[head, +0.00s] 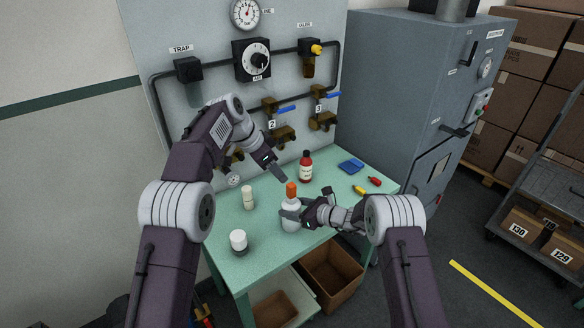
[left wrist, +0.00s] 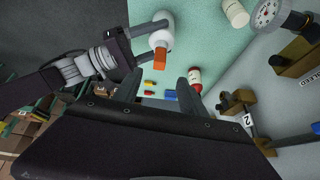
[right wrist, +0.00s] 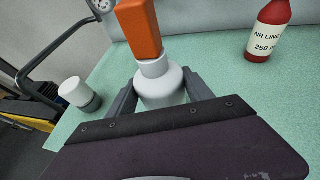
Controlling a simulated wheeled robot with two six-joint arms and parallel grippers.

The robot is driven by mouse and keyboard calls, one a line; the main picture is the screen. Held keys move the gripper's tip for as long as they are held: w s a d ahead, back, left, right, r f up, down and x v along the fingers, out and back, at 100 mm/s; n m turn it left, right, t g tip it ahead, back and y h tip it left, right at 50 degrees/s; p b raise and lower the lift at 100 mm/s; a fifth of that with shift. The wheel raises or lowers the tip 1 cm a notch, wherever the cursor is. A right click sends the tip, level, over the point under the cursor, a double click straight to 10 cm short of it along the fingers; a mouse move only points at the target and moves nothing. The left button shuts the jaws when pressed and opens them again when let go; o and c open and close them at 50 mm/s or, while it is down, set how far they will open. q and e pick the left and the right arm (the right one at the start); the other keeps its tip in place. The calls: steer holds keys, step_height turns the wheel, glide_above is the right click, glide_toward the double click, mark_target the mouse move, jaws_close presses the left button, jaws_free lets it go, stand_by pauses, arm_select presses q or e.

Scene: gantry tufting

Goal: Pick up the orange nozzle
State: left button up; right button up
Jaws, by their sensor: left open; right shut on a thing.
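The orange nozzle (head: 291,190) stands upright on the neck of a white bottle (head: 291,219) near the bench's front edge. It also shows in the right wrist view (right wrist: 138,29) and in the left wrist view (left wrist: 159,61). My right gripper (head: 290,212) is shut around the bottle's body, below the nozzle; its fingers flank the bottle (right wrist: 161,87) in the right wrist view. My left gripper (head: 277,172) is open and empty, above and slightly left of the nozzle. In the left wrist view the nozzle lies ahead, between the finger lines and beyond the tips.
A red bottle (head: 306,168) stands behind the nozzle. A cream container (head: 248,198) and a white-capped jar (head: 238,240) stand left on the green bench (head: 265,235). A blue tray (head: 350,166) and small red and yellow items lie right. Valves (head: 284,135) jut from the back panel.

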arm_select(q)
steer(key=s+d+m+h, duration=0.2)
steer(key=d+m, duration=0.2)
steer(key=m, duration=0.1)
steer(key=n+t+h, duration=0.5)
steer(key=n, duration=0.1)
glide_toward(288, 192)
steer(key=x, duration=0.6)
steer(key=shift+w+a+f, duration=0.1)
steer(key=shift+w+f, duration=0.1)
steer(key=shift+w, duration=0.1)
steer(key=x, duration=0.5)
steer(key=shift+s+d+r, duration=0.1)
steer(key=shift+s+d, duration=0.05)
steer(key=shift+d, duration=0.15)
steer(key=shift+a, duration=0.1)
jaws_close()
